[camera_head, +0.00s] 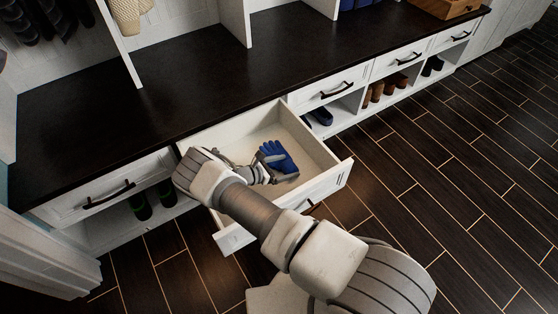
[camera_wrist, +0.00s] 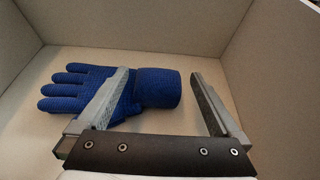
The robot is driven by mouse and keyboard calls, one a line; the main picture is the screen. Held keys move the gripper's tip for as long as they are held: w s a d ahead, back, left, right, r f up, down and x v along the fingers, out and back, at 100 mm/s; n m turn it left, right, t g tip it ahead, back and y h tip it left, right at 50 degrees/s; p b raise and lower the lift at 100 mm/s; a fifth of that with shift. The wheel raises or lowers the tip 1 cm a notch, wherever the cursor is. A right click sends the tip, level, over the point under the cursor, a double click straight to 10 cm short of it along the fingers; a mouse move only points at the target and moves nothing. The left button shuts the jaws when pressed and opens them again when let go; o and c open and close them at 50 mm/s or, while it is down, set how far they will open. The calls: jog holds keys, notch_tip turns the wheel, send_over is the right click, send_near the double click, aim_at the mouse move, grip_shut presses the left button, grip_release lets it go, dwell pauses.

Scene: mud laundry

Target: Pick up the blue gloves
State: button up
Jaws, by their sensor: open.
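The blue gloves (camera_wrist: 158,88) lie flat on the floor of an open drawer (camera_head: 314,147). In the wrist view the fingers point left and the cuff points right. In the head view the blue gloves (camera_head: 283,160) show partly, with grey parts of my gripper beside and in front of them. My gripper (camera_wrist: 158,80) is open above the gloves. Its left finger overlaps the palm in the picture, and its right finger is past the cuff end. I cannot tell whether the fingers touch the gloves. My arm hides part of the drawer in the head view.
The drawer walls (camera_wrist: 130,32) stand close around the gripper. A dark bench top (camera_head: 200,75) runs above the drawer. Shoes (camera_head: 383,91) sit in cubbies to the right, and green-and-black shoes (camera_head: 141,206) in one to the left. The dark plank floor (camera_head: 440,170) is clear at right.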

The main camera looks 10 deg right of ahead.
jog(key=shift+x, duration=1)
jog(key=c, duration=1.4)
jog(key=shift+r, duration=0.15)
